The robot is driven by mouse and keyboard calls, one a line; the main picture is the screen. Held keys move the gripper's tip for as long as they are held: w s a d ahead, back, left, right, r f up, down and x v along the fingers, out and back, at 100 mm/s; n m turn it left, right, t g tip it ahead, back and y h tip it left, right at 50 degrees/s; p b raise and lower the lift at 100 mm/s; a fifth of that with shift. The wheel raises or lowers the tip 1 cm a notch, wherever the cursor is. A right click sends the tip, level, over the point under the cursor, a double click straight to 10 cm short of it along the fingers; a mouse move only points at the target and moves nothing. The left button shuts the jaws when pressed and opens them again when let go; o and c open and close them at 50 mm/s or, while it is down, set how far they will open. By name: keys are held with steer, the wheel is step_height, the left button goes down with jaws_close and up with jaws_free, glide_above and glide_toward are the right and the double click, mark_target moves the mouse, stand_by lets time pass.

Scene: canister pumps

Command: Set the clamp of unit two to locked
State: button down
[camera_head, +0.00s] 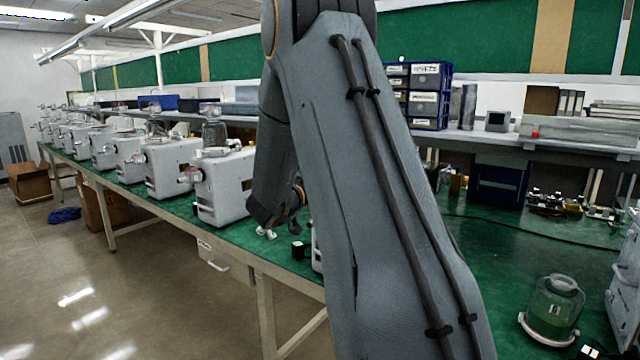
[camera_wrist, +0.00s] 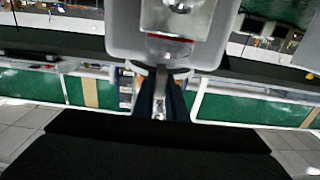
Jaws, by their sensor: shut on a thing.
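In the wrist view, which looks upside down, a white canister pump (camera_wrist: 120,35) fills the top middle. A clear part with a red ring (camera_wrist: 170,46) shows on its face. Below it, a thin pale metal piece, apparently the clamp lever (camera_wrist: 160,82), sits between the dark fingers of my gripper (camera_wrist: 160,100). My gripper is shut on it. Which way the clamp is set cannot be told. No unit number is readable.
Several white pumps (camera_head: 224,187) stand in a row along the green bench (camera_head: 170,208) at left. A greenish jar (camera_head: 553,308) stands at lower right. Blue drawer bins (camera_head: 428,95) stand on the back shelf.

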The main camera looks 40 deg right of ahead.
steer(key=shift+d+r, duration=0.1)
steer(key=shift+r, duration=0.05)
steer(key=c, duration=1.8)
jaws_free()
steer(key=shift+o, duration=0.2)
steer(key=shift+a, duration=0.4)
steer(key=shift+b+v, duration=0.85)
steer(key=shift+v, duration=2.7)
